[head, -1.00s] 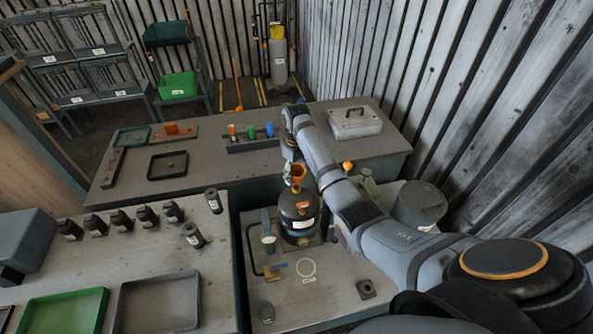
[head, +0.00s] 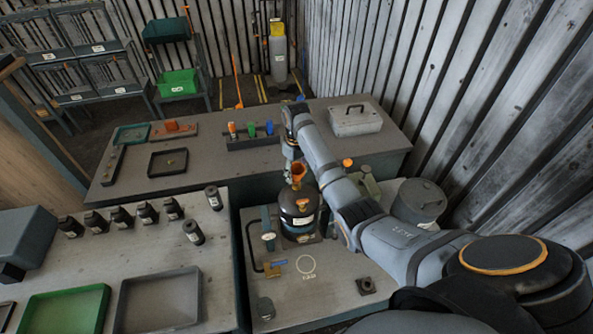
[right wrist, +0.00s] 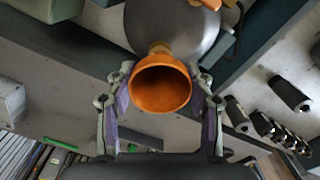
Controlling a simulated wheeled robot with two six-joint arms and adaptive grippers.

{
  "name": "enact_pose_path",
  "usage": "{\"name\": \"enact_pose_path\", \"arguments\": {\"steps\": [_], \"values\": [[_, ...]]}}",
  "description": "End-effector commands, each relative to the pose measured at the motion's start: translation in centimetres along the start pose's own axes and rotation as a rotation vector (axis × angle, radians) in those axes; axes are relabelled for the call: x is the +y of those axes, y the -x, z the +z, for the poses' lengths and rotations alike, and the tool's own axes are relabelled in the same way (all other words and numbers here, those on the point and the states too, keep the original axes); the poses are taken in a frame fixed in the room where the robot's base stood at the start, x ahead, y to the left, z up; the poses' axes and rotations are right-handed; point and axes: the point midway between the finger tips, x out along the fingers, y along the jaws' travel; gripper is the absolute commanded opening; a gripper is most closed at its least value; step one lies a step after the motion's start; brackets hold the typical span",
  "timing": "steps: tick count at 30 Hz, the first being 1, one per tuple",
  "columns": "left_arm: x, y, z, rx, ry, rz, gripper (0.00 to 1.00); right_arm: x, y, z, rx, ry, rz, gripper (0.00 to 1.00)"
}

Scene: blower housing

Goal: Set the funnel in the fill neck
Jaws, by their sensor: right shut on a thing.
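The orange funnel (head: 299,170) is directly above the dark rounded vessel (head: 297,212) on the middle bench. My right gripper (head: 291,160) is shut on the funnel. In the right wrist view, the fingers of my right gripper (right wrist: 162,88) press on both sides of the funnel's wide orange mouth (right wrist: 162,90). The vessel (right wrist: 185,30) shows behind it as a grey dome. The fill neck is hidden behind the funnel, and I cannot tell whether the spout is inside it. My left gripper is not in view.
A grey drum (head: 419,202) stands right of the vessel. A rack with coloured pieces (head: 250,139) and a grey lidded case (head: 356,120) are on the back bench. The left bench holds several dark bottles and a green tray (head: 66,312).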

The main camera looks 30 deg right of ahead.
Motion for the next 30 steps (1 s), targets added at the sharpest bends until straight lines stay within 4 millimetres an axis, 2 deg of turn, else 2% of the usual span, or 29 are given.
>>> {"name": "enact_pose_path", "arguments": {"steps": [30], "values": [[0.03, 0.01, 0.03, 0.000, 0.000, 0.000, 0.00, 0.00, -0.88, -0.01, 0.000, 0.000, 0.000, 0.35]]}}
